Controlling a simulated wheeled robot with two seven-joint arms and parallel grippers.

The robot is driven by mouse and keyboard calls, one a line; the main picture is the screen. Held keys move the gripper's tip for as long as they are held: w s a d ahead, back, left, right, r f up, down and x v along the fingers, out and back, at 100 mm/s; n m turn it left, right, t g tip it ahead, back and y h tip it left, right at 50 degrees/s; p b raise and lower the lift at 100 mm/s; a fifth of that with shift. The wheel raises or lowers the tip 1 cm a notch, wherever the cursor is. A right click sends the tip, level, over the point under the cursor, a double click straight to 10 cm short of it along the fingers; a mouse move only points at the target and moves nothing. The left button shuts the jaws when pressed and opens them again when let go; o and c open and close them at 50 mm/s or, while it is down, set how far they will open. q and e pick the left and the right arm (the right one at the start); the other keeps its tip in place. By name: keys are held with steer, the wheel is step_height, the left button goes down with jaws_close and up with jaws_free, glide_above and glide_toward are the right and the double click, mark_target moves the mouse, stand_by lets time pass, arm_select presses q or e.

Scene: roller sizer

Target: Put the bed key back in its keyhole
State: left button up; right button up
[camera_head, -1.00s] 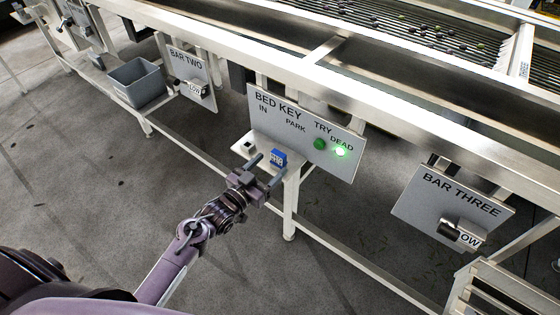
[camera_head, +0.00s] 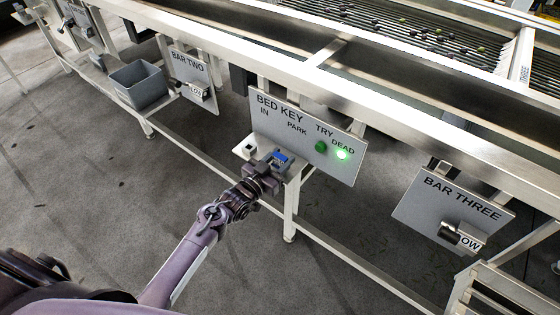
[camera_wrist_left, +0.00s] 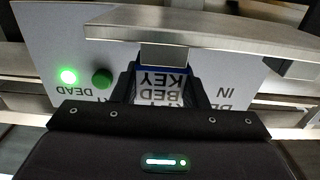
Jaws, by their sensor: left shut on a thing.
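The bed key (camera_head: 282,156) is a small blue block with a pale lettered face, at the small shelf (camera_head: 291,172) below the word PARK. In the left wrist view the key (camera_wrist_left: 161,92) shows upside-down lettering reading BED KEY between the fingers. My left gripper (camera_head: 271,161) is shut on the key from the front. Whether the key's underside still touches the shelf is hidden. The likely keyhole is a small block with a dark top (camera_head: 249,148) on the left end of the shelf, below IN. My right gripper is not in view.
The BED KEY panel (camera_head: 330,168) stands close behind the shelf, with a dark green TRY button (camera_head: 321,147) and a lit green DEAD lamp (camera_head: 343,154). A grey bin (camera_head: 139,84) and BAR TWO panel are left, BAR THREE panel (camera_head: 440,205) right. The floor in front is open.

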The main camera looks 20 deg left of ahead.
mark_target(280, 156)
arm_select(q)
steer(key=shift+c, duration=0.8)
step_height(280, 156, up, 20)
